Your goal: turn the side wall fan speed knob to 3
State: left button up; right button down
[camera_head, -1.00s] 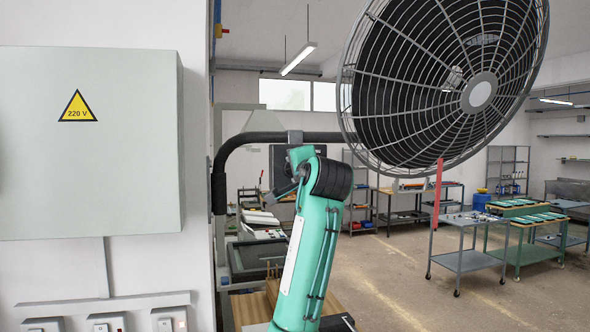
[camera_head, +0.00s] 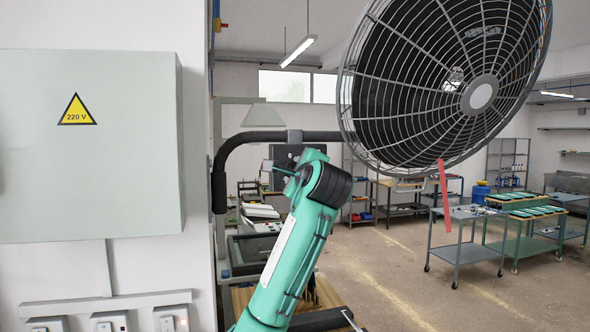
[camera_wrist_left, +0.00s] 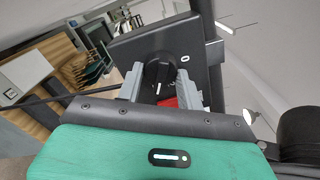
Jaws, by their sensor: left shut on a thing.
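The black fan speed knob (camera_wrist_left: 157,74) stands on a dark square plate (camera_wrist_left: 132,47) in the left wrist view. A white "0" is on the plate to the right of the knob, and a short white line shows on the knob's lower end. My left gripper (camera_wrist_left: 158,85) is shut on the knob, one grey finger on each side. In the head view the control box (camera_head: 285,153) is partly hidden behind my green left arm. The large caged fan (camera_head: 479,94) hangs at upper right on a dark curved pipe (camera_head: 238,142). My right gripper is out of view.
A grey cabinet (camera_head: 130,165) with a 220 V sign is on the wall at left, with wall switches (camera_head: 108,322) below. A red strip (camera_head: 444,195) hangs at the fan's lower edge. Trolleys (camera_head: 466,240) and shelves stand farther back; the floor between is clear.

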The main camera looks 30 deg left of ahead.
pick_arm(q)
jog(key=shift+f, duration=0.1)
dwell(0.5)
jog(key=o, duration=1)
jog(key=shift+c, duration=0.2)
jog(key=shift+d, duration=0.1)
jog(key=b+v, duration=0.6)
jog(key=v, duration=0.7)
jog(key=shift+s+d+b, duration=0.2)
jog(key=shift+d+b, duration=0.1)
jog(key=shift+d, duration=0.05)
